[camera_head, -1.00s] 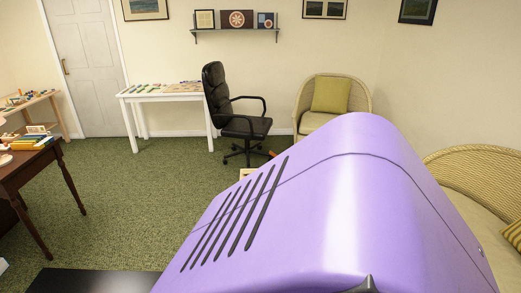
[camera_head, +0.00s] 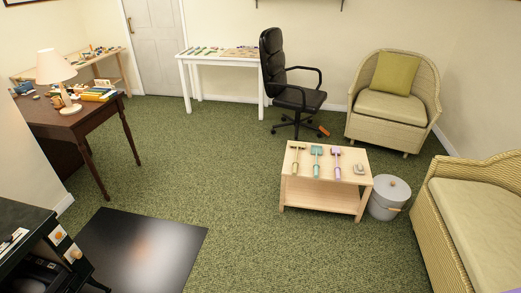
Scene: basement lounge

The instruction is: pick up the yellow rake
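A small yellow tool (camera_head: 295,161), which looks like the yellow rake, lies at the left end of a low light-wood table (camera_head: 325,199). Its wide head is at the far edge and its handle points towards me. A teal tool (camera_head: 317,160) and a purple tool (camera_head: 337,162) lie in a row to its right. The yellow tool is too small to make out its tines. Neither of my grippers is in view.
A small grey object (camera_head: 359,170) lies at the table's right end. A grey lidded bucket (camera_head: 388,196) stands right of the table, near wicker seats (camera_head: 430,215). A black office chair (camera_head: 290,85) stands behind. Green carpet (camera_head: 225,165) left of the table is clear.

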